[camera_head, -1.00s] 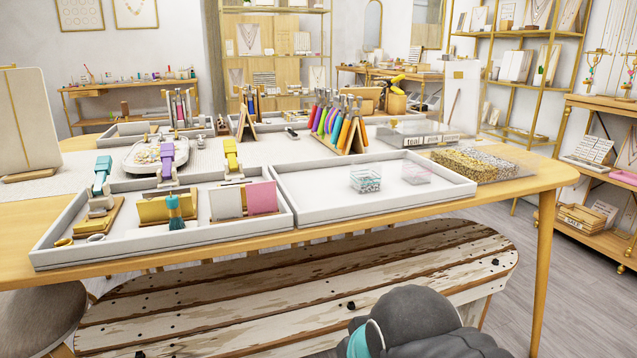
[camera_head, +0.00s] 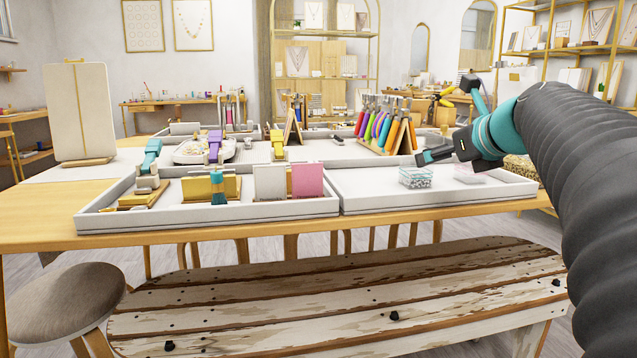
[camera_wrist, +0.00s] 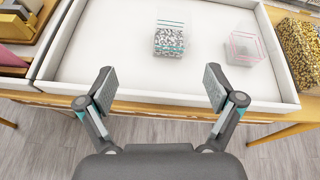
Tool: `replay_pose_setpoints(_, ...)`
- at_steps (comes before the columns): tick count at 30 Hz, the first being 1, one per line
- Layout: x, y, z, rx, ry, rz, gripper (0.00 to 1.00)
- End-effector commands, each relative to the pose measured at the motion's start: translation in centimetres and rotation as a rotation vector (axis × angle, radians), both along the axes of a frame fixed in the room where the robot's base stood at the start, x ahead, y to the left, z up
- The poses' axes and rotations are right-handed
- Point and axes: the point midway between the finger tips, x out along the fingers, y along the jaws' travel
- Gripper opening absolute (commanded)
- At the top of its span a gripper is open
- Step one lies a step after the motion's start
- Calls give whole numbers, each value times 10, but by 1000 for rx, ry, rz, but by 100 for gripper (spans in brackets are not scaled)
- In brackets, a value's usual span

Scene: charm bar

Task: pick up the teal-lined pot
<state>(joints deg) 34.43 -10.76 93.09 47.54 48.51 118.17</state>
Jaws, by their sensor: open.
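The teal-lined pot (camera_head: 416,177) is a small clear square container with teal edging and silvery beads inside. It stands in the right-hand white tray (camera_head: 370,206), near the tray's middle. In the wrist view the pot (camera_wrist: 169,42) is upright, ahead of my gripper and roughly centred between the fingers. My gripper (camera_wrist: 158,88) is open and empty, with its fingertips over the tray's front edge and apart from the pot. In the head view my gripper (camera_head: 436,156) hangs above the tray's right part, just above and behind the pot as pictured.
A pink-lined clear pot (camera_wrist: 242,47) stands to the right of the teal-lined one. A gold-filled container (camera_wrist: 300,48) lies beyond the tray's right wall. The left tray (camera_head: 210,216) holds card stands. A bench (camera_head: 330,300) stands before the table.

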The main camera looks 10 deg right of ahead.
Motion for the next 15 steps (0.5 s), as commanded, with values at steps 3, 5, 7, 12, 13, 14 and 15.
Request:
replay_pose_setpoints(3,6,-16,7,102,-28,-59,92)
replay_pose_setpoints(5,9,-19,8,127,-34,-73,92)
replay_pose_setpoints(7,15,-20,7,139,-36,-77,92)
replay_pose_setpoints(12,42,-18,-5,141,-35,-75,92)
replay_pose_setpoints(13,47,-18,-7,140,-35,-75,92)
replay_pose_setpoints(14,52,-17,-9,140,-35,-75,92)
replay_pose_setpoints(15,59,-17,-12,139,-34,-74,92)
